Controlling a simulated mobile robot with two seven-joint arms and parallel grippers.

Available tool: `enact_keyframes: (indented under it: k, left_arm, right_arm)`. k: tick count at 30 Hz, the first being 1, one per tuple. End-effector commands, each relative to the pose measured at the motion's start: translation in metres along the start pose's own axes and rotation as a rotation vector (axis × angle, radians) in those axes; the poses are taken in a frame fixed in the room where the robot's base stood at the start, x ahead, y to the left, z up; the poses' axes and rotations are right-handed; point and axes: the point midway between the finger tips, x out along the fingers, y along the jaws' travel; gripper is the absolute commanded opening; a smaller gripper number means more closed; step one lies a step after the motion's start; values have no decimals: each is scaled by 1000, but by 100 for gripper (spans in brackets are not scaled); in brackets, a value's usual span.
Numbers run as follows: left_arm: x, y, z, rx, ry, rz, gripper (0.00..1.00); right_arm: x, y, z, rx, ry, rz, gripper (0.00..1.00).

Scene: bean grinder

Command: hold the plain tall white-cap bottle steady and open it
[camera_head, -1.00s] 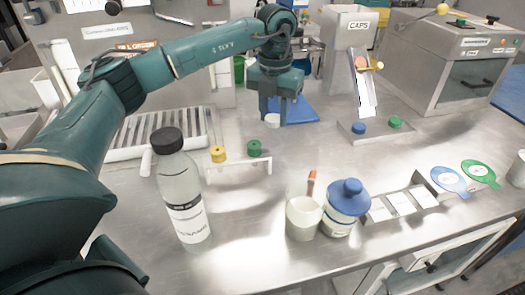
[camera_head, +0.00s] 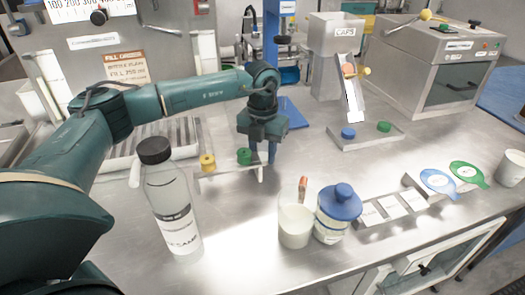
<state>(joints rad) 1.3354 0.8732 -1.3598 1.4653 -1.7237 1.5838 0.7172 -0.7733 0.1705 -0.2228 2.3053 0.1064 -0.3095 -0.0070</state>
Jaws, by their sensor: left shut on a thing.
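My left gripper (camera_head: 262,157) is shut, fingers down, just behind the right end of a small clear rack (camera_head: 228,176). A small white thing showed at its fingertips earlier; now I cannot make it out clearly behind the rack. A tall clear bottle (camera_head: 173,215) with a black cap (camera_head: 154,150) and a banded label stands upright at the front left, apart from the gripper. I see no tall bottle with a white cap plainly. My right gripper is not in view.
A yellow cap (camera_head: 207,162) and a green cap (camera_head: 244,156) sit on the rack. A white cup (camera_head: 295,228) and a blue-lidded jar (camera_head: 337,215) stand at the front. A caps dispenser (camera_head: 338,45) stands behind. The metal table is clear between them.

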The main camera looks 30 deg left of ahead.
Motion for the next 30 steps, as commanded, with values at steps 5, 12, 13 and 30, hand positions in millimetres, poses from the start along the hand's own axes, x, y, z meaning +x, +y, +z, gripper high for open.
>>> enact_keyframes:
  k: [5,12,13,30]
  left_arm:
    - [2,0,0,0,0,0,42]
    - [2,0,0,0,0,0,55]
    - [2,0,0,0,0,0,55]
    - [-73,-1,1,1,-5,-3,55]
  right_arm:
    - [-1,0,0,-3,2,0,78]
    - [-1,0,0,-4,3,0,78]
    - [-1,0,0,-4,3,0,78]
    - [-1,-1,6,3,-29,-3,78]
